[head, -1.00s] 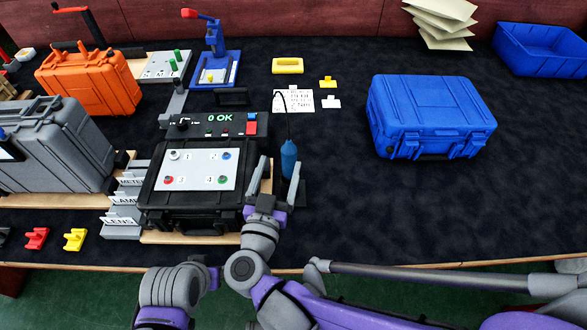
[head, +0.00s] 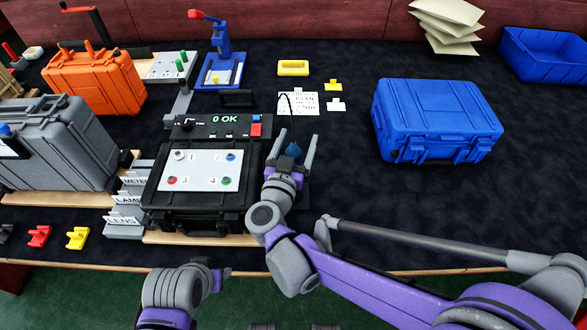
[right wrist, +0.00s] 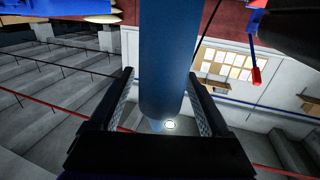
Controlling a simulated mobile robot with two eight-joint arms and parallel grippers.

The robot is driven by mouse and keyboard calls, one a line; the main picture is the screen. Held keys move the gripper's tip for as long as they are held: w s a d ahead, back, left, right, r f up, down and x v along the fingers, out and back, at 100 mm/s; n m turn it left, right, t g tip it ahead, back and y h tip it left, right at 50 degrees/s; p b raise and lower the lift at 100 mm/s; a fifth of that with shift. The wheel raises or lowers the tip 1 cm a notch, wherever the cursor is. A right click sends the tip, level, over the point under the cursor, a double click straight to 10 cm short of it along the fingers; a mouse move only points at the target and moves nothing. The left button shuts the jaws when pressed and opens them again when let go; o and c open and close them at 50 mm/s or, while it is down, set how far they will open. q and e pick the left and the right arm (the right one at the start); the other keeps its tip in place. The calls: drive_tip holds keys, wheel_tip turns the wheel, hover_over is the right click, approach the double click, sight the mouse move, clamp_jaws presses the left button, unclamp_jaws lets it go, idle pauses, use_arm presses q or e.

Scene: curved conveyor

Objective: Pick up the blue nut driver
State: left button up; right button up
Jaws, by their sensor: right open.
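The blue nut driver (head: 293,150) hangs upright from a dark cord beside the right edge of the black test case. My right gripper (head: 298,138) is open in the head view, with its fingers on either side of the driver and hiding most of it. In the right wrist view, the driver's blue cylinder (right wrist: 170,60) stands between the two open fingers of that gripper (right wrist: 160,75), with a gap visible on the left. Contact on the right is hard to judge.
The black test case (head: 150,215) with its labelled plate is close on the left of the right gripper. A blue case (head: 435,110) stands to the right. Yellow and white small parts lie behind. The dark table at front right is clear apart from my arm.

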clamp_jaws()
idle(0.4)
idle(1.0)
